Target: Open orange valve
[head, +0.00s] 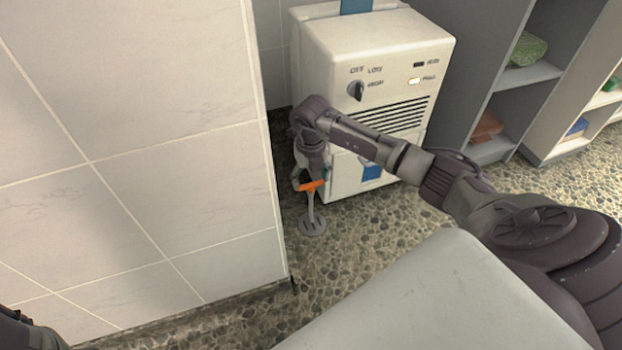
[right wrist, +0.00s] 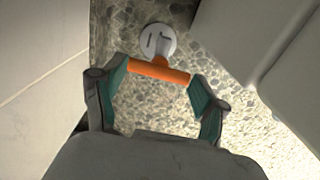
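The orange valve handle (head: 313,185) is a short bar on a grey stem that rises from a round metal floor plate (head: 312,221), in the gap between the tiled wall and the white machine. My right gripper (head: 310,183) points down at it. In the right wrist view, the orange handle (right wrist: 158,70) lies crosswise between the teal-padded fingertips of my right gripper (right wrist: 158,72). The fingers are wide apart, one near each end of the bar; whether they touch it I cannot tell. My left gripper is not in view; only a dark part shows at the lower left corner.
The white machine (head: 375,40) with a knob and vents stands just behind the valve. The tiled wall (head: 140,150) is close on the left. Grey shelves (head: 545,75) with folded towels stand at the right. Pebbled floor (head: 350,240) is open in front.

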